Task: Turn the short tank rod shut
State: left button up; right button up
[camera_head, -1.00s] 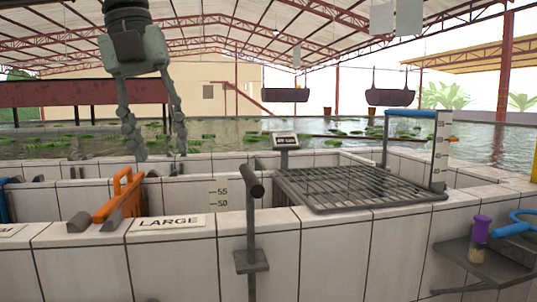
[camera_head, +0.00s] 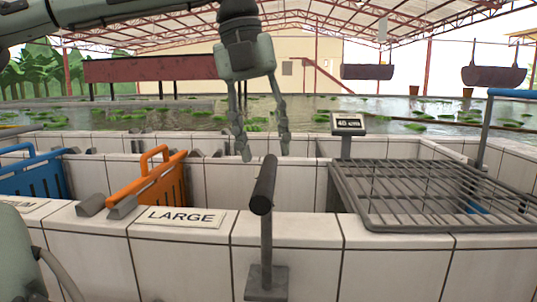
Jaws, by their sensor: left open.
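A short dark rod (camera_head: 266,235) stands upright at the front of the tiled tank wall, with a thick round bar (camera_head: 264,185) across its top and a square plate (camera_head: 266,282) low on it. The bar's near end points toward me. My left gripper (camera_head: 265,155) hangs fingers down, open and empty, just above and beyond the bar in the picture. Its fingertips appear either side of the bar's far end, but I cannot tell the exact depth gap. My right gripper is out of view.
A metal grate (camera_head: 430,190) lies to the right. A small display sign (camera_head: 348,123) stands behind it. Water with lily pads lies beyond.

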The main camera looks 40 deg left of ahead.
pick_arm(q)
jog(key=shift+w+d+f, duration=0.15)
jog(key=shift+w+f, duration=0.05)
jog(key=shift+f, duration=0.9)
grip_shut()
